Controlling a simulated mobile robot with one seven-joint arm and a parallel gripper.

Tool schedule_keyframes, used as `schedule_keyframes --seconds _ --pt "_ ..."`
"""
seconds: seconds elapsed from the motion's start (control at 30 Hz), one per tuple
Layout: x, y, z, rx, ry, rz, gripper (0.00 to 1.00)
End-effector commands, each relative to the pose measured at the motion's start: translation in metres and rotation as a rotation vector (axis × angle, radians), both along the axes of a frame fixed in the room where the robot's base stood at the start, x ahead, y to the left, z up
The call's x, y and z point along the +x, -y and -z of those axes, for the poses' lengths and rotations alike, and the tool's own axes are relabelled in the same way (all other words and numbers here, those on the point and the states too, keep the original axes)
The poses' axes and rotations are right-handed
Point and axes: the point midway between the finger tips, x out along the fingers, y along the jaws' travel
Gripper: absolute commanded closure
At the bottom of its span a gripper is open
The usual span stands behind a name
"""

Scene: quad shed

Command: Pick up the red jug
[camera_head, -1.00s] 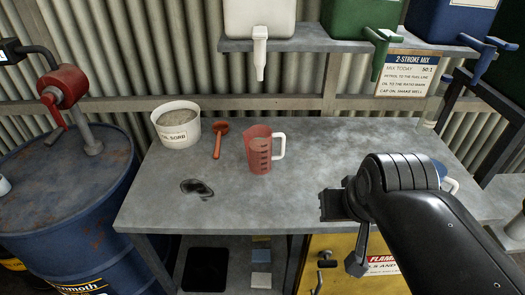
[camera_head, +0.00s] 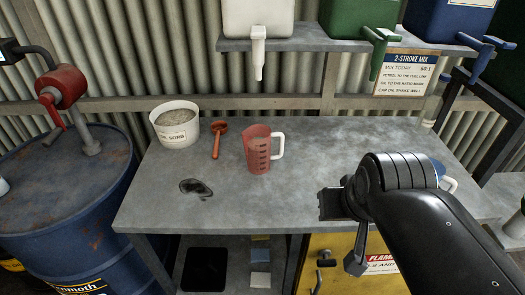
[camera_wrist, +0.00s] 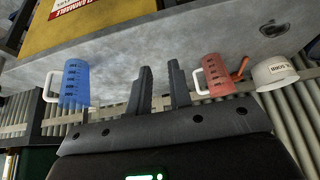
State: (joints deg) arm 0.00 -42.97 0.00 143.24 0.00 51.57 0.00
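The red jug (camera_head: 259,150) is translucent with dark level marks and a white handle on its right side. It stands upright on the grey bench (camera_head: 330,160), left of the middle.
Containers with taps, one white (camera_head: 259,20), sit on the shelf above. A blue drum (camera_head: 60,200) is at left.

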Motion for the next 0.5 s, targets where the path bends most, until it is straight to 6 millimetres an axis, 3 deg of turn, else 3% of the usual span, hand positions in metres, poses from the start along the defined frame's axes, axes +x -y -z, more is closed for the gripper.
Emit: schedule_keyframes --seconds 0.5 --pt "0.0 0.0 0.0 0.0 0.0 0.0 0.39"
